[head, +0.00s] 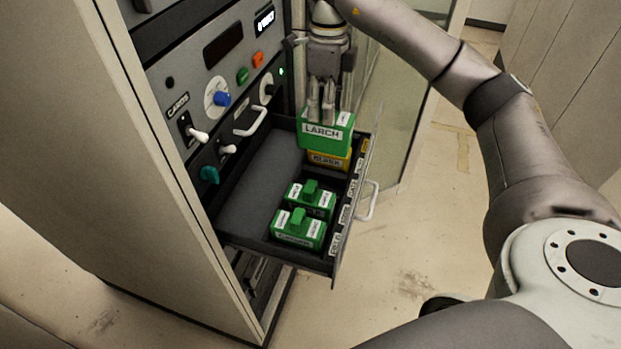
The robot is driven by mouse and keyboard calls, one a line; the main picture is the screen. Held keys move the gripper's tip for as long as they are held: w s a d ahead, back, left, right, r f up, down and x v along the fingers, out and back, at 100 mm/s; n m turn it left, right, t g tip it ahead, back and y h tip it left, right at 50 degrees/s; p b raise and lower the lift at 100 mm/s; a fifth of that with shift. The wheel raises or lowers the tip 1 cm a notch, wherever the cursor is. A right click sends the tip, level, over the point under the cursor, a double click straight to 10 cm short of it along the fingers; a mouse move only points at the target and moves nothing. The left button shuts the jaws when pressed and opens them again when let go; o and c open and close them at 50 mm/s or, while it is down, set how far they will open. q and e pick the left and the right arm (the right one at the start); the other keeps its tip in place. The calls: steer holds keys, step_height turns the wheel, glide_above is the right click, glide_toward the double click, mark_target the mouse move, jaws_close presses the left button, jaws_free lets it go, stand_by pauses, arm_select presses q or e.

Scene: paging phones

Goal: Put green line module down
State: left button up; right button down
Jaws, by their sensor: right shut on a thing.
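The green line module (325,128), with a white label reading LARCH, hangs from my right gripper (322,110). The gripper points down and is shut on the module's top, above the back right part of the open drawer (262,172). A yellow module (329,160) shows just below and partly behind the green one; its label is hard to read. I cannot tell whether the two touch. My left gripper is not in view.
Two more green modules (310,199) (299,228) sit at the drawer's front right. The drawer's left part is bare. A panel with switches and knobs (216,97) rises at the left. A white drawer handle (368,203) sticks out at the right.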

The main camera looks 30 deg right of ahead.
mark_target(321, 149)
steer(key=w+f, duration=0.1)
steer(key=f+b, duration=0.1)
steer(key=f, duration=0.1)
steer(key=shift+w, duration=0.35)
steer(key=f, duration=0.1)
steer(key=s+f+b, duration=0.1)
steer(key=f, duration=0.1)
steer(key=shift+s+f, duration=0.2)
steer(key=shift+f, duration=0.2)
steer(key=f, duration=0.2)
steer(key=f+p, duration=0.1)
steer(key=f, duration=0.1)
steer(key=f+p, duration=0.1)
steer(key=f, duration=0.1)
steer(key=shift+w+f, duration=0.15)
steer(key=shift+w, duration=0.2)
step_height(321, 149, down, 4)
steer(key=shift+f+p, duration=0.15)
steer(key=shift+p, duration=0.4)
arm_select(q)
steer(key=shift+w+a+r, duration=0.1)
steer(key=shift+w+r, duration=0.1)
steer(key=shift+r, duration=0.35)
arm_select(e)
steer(key=c, duration=0.9)
jaws_free()
